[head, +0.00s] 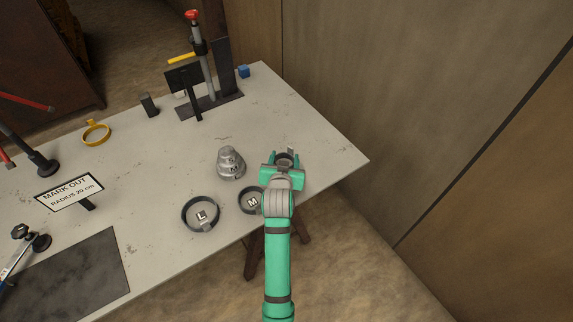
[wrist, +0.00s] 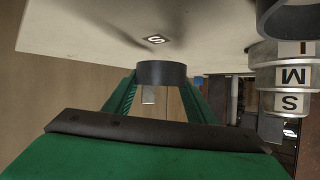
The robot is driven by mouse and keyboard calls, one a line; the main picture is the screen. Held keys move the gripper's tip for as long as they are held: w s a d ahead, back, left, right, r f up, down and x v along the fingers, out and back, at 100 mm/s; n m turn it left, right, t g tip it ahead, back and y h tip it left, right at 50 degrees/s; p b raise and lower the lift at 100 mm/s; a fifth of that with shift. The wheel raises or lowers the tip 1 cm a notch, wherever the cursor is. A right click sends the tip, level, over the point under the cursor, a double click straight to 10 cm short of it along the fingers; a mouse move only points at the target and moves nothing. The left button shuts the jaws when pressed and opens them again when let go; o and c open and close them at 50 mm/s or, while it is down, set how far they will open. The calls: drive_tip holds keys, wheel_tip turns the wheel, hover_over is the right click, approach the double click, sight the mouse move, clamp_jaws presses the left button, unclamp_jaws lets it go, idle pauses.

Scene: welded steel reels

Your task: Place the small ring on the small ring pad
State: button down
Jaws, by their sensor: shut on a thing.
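The small ring is a dark grey band (wrist: 161,73) between the two green fingers of my gripper (wrist: 158,90) in the wrist view. My gripper is shut on it. In the head view the ring (head: 286,158) shows at the tip of my gripper (head: 284,168), over the right part of the table. The small ring pad is a tag marked S (wrist: 157,39) on the tabletop in the wrist view, which looks upside down. A gap shows between ring and pad, so the ring appears held above the table. In the head view I cannot make out the pad.
A stepped grey stack (head: 230,165) stands left of my gripper. Dark rings lie around the M tag (head: 244,197) and the L tag (head: 200,226). A clamp stand (head: 207,75) and blue cube (head: 244,71) are at the back. The table's right corner is clear.

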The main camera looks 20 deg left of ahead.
drive_tip(key=shift+w+d+f, duration=0.15)
drive_tip(key=shift+f, duration=0.7)
drive_tip(key=shift+w+d+f, duration=0.1)
drive_tip(key=shift+f, duration=0.75)
drive_tip(key=shift+f, duration=0.15)
drive_tip(key=c, duration=0.8)
unclamp_jaws()
